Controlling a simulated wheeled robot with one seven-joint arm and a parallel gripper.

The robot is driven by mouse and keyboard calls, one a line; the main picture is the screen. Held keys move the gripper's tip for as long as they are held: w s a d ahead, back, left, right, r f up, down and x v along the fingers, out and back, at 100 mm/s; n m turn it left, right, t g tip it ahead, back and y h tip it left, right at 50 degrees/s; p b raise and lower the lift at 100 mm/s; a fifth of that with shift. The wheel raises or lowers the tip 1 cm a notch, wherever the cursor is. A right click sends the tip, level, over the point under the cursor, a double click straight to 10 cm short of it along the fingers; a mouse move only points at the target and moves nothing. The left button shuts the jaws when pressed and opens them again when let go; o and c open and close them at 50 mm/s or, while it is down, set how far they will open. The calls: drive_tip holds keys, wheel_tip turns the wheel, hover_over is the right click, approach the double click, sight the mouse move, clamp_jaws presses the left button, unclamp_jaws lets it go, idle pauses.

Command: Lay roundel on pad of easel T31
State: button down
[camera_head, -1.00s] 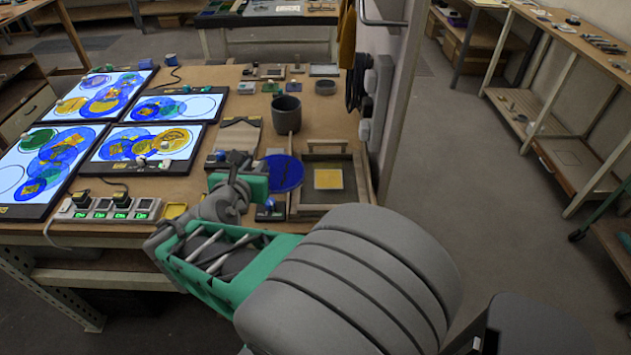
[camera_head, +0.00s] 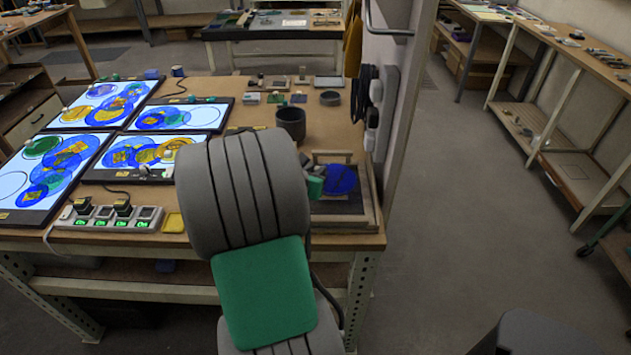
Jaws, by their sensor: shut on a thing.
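A round, translucent blue glass disc, the roundel (camera_head: 341,179), shows at the right end of the workbench, over a shallow wooden-framed tray (camera_head: 371,208). My gripper (camera_head: 323,183) is at its left edge, shut on the roundel; my arm hides most of the gripper. The roundel covers the place of the tray's yellow square; I cannot tell whether it touches the tray. Several lit panels with blue and yellow discs lie at the left, among them a back panel (camera_head: 205,113) and a front panel (camera_head: 17,187). Their labels are too small to read, so I cannot tell which easel is T31.
A dark grey pot (camera_head: 291,123) stands behind the tray, with a small dark dish (camera_head: 330,98) farther back. A power strip (camera_head: 110,216) lies at the front left. A wall post (camera_head: 408,100) rises close to the tray's right. My arm blocks the bench's front middle.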

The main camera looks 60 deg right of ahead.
drive_tip(key=shift+w+d+f, duration=0.1)
drive_tip(key=shift+d+f, duration=0.05)
drive_tip(key=shift+f, duration=0.75)
drive_tip(key=shift+d+f, duration=0.1)
drive_tip(key=shift+f, duration=0.75)
drive_tip(key=shift+f, duration=0.25)
drive_tip(key=c, duration=1.3)
unclamp_jaws()
drive_tip(key=shift+r, duration=0.1)
